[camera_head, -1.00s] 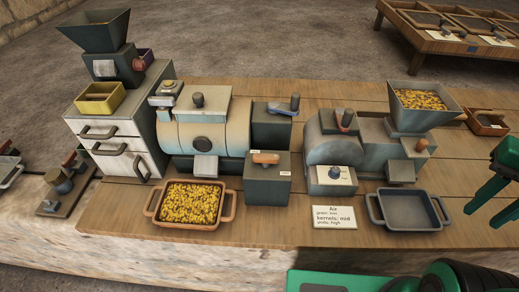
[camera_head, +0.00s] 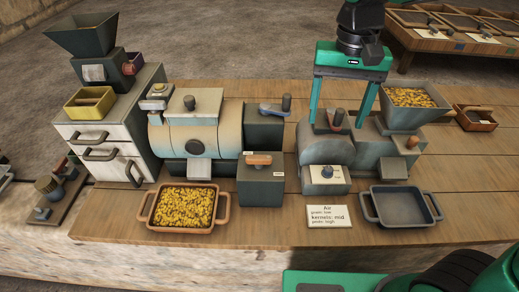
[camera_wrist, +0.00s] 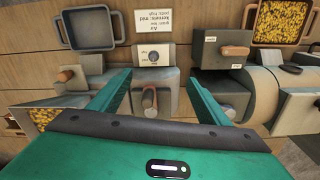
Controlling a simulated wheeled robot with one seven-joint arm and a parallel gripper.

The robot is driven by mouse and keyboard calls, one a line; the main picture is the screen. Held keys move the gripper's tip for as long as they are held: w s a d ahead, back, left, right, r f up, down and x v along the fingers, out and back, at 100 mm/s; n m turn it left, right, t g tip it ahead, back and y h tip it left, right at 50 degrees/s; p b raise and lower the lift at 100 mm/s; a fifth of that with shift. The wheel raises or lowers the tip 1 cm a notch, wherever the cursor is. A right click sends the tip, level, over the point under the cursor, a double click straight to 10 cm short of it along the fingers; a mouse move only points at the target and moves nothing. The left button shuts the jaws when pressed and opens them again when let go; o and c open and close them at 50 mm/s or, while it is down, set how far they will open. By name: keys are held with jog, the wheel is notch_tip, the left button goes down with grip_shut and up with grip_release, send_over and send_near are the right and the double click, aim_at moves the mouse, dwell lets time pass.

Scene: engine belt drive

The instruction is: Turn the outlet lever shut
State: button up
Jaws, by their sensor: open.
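My gripper (camera_head: 338,112) is open and empty, fingers pointing down over the rounded grey machine (camera_head: 325,147) on the right. A small orange-red lever (camera_head: 335,118) with a dark knob stands on that machine's top, between the two fingers in the picture. In the wrist view, the same lever (camera_wrist: 149,100) shows between the fingers (camera_wrist: 157,85), with gaps on both sides; contact is not visible. A grey box (camera_head: 264,182) with an orange-handled lever (camera_head: 259,159) stands left of that machine. No label marks which lever is the outlet lever.
A hopper of yellow kernels (camera_head: 410,98) stands right of my gripper. An empty grey tray (camera_head: 403,222) and a kernel-filled tray (camera_head: 182,231) lie in front. A white card (camera_head: 328,217) sits between them.

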jog(key=n, duration=0.2)
send_over(259, 156)
notch_tip(259, 156, down, 10)
jog(key=shift+f, duration=0.25)
jog(key=c, duration=1.1)
